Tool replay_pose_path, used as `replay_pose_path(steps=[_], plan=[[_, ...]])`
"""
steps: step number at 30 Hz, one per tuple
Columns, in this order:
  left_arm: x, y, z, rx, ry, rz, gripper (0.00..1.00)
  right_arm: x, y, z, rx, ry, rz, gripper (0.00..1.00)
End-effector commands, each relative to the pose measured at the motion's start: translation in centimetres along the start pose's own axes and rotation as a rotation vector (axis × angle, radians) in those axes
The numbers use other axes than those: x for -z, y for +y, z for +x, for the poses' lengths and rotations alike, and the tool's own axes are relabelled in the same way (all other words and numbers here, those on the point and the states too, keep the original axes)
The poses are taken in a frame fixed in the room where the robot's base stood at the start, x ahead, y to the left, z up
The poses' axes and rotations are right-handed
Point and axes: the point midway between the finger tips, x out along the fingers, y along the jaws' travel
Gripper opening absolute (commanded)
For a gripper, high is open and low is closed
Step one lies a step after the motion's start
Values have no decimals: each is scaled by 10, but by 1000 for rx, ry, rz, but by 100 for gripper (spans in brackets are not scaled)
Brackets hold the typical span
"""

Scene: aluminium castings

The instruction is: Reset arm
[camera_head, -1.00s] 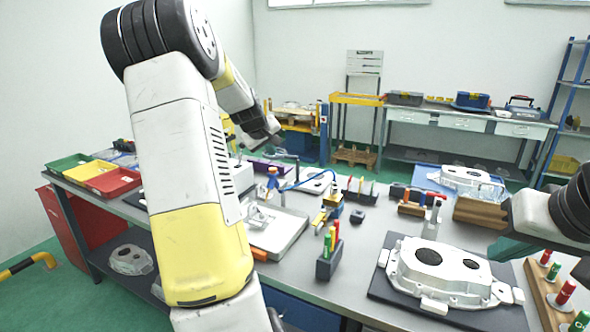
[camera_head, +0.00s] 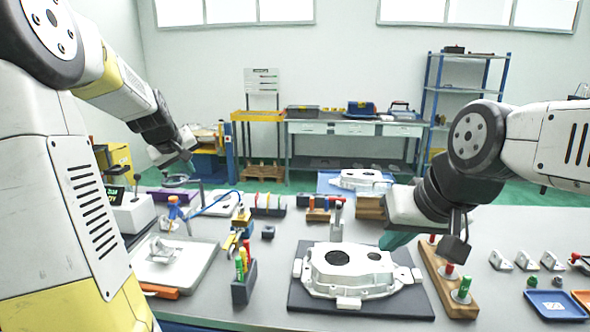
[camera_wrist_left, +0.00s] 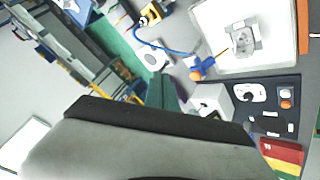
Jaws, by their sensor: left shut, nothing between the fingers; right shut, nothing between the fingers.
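My left gripper (camera_head: 181,151) hangs in the air at the upper left, above the far left side of the bench, shut and empty. In the left wrist view its grey body fills the lower part and hides much of the scene. My right gripper (camera_head: 396,239) is above the bench, just behind and right of the large aluminium casting (camera_head: 352,268), shut with nothing visible in it. The casting lies on a dark mat (camera_head: 303,298). My left arm covers the left edge of the head view.
A wooden rack (camera_head: 443,287) with red and green plugs stands below my right wrist. A marker holder (camera_head: 243,285), a pale tray (camera_head: 205,272) and a blue cable (camera_head: 213,204) lie left of the casting. A blue tray (camera_head: 556,305) sits at the right. Grey bench shows between them.

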Motion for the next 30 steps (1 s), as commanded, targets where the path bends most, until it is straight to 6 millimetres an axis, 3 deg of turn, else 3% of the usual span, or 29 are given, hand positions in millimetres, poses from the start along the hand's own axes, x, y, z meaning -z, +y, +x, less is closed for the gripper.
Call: replay_pose_path(steps=[1, 2, 6, 12, 15, 21, 30], plan=[[-25, 19, -26, -8, -18, 73, 0, 0, 0, 0, 0, 0, 0, 0], [-41, 27, -40, -11, -33, 114, 0, 0, 0, 0, 0, 0, 0, 0], [-115, 42, -99, -28, -98, 289, 0, 0, 0, 0, 0, 0, 0, 0], [-215, 30, -165, -83, -182, 498, 0, 0, 0, 0, 0, 0, 0, 0], [-251, 17, -184, -113, -216, 572, 0, 0, 0, 0, 0, 0, 0, 0], [-287, 1, -198, -147, -253, 646, 0, 0, 0, 0, 0, 0, 0, 0], [-289, 0, -199, -149, -257, 652, 0, 0, 0, 0, 0, 0, 0, 0]])
